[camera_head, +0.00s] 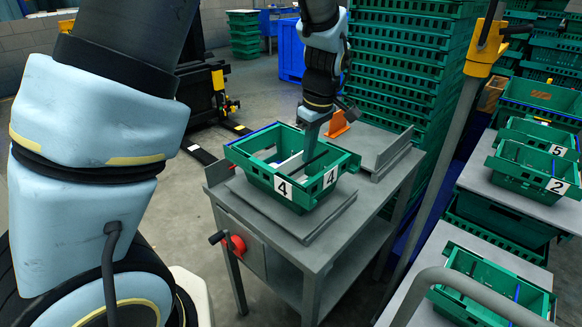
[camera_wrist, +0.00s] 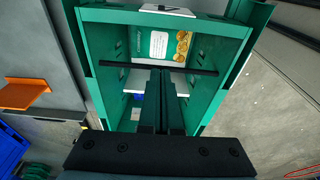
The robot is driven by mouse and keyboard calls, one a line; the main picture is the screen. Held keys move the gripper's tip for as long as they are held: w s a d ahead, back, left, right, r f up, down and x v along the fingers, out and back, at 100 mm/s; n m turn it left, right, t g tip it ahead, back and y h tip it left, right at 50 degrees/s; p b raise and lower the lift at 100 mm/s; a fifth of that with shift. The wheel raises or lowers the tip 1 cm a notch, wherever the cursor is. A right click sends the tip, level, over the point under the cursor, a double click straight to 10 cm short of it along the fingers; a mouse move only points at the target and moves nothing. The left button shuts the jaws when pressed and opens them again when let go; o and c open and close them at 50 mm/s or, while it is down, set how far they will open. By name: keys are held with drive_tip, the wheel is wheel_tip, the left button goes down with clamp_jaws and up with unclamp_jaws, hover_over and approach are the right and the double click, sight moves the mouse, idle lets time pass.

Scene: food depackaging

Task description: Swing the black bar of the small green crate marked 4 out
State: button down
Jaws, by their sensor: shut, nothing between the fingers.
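The small green crate marked 4 (camera_head: 262,172) stands upright on a grey table, with two white "4" labels on its near corner. It also shows in the wrist view (camera_wrist: 97,70). The black bar (camera_wrist: 135,66) lies across the crate's opening in the wrist view; I cannot make it out in the head view. My gripper (camera_head: 308,156) points down into the crate from above. Its fingers (camera_wrist: 160,72) are shut and empty, with the tips at the middle of the bar. I cannot tell whether they touch it.
The grey table (camera_head: 290,257) has a red switch (camera_head: 237,244) on its front. An orange piece (camera_head: 337,124) stands behind the crate. A tall stack of green crates (camera_head: 405,75) rises behind. Crates marked 5 (camera_head: 540,133) and 2 (camera_head: 528,170) stand on the right, past a grey pole (camera_head: 440,170).

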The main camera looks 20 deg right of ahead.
drive_tip(key=shift+w, duration=0.1)
drive_tip(key=shift+w+a, duration=0.3)
drive_tip(key=shift+w, duration=0.25)
drive_tip(key=shift+w+a, duration=0.3)
drive_tip(key=shift+w, duration=0.2)
drive_tip(key=shift+f, duration=0.15)
drive_tip(key=shift+f+b, duration=0.7)
drive_tip(key=shift+f, duration=0.5)
drive_tip(key=shift+s+d, duration=0.3)
drive_tip(key=shift+s, duration=0.3)
idle(0.3)
